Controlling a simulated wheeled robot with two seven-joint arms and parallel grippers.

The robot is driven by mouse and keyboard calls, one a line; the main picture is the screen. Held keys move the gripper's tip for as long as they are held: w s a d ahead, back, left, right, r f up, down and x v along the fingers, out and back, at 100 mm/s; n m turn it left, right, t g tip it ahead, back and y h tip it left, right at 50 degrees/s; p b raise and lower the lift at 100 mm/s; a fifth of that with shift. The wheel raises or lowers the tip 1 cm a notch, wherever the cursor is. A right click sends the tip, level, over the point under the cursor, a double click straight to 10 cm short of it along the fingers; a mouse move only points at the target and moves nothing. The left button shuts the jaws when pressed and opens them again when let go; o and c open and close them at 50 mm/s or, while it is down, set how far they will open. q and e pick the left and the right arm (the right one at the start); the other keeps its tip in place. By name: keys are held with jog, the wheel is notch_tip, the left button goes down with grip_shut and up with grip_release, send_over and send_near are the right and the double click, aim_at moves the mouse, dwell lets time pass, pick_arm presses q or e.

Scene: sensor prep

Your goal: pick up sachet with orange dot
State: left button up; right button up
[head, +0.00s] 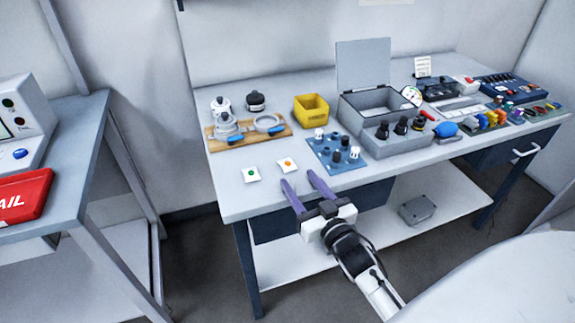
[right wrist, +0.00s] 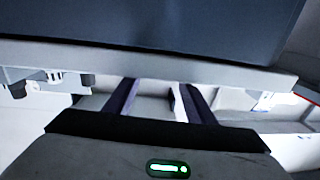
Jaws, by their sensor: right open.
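The sachet with the orange dot (head: 288,165) is a small white square lying flat near the front edge of the table (head: 232,206). A similar sachet with a green dot (head: 251,174) lies to its left. My right gripper (head: 299,182) has its two purple fingers spread and empty, at the table's front edge just nearer than the orange-dot sachet. It looks apart from the sachet. In the right wrist view the fingers (right wrist: 156,92) point toward the table's edge; neither sachet can be made out there. My left gripper is not seen.
A blue board with knobs (head: 322,163) stands right of the orange-dot sachet. Behind are a wooden tray (head: 279,133) with round parts, a yellow bin (head: 312,110) and an open grey case (head: 352,113). The front left corner of the table is clear.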

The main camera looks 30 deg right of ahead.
aim_at(291, 168)
jog(key=w, duration=0.2)
jog(key=w+d, duration=0.1)
jog(key=w, duration=0.2)
jog(key=shift+w+f, duration=0.1)
jog(key=shift+w, duration=0.15)
jog(key=c, duration=1.1)
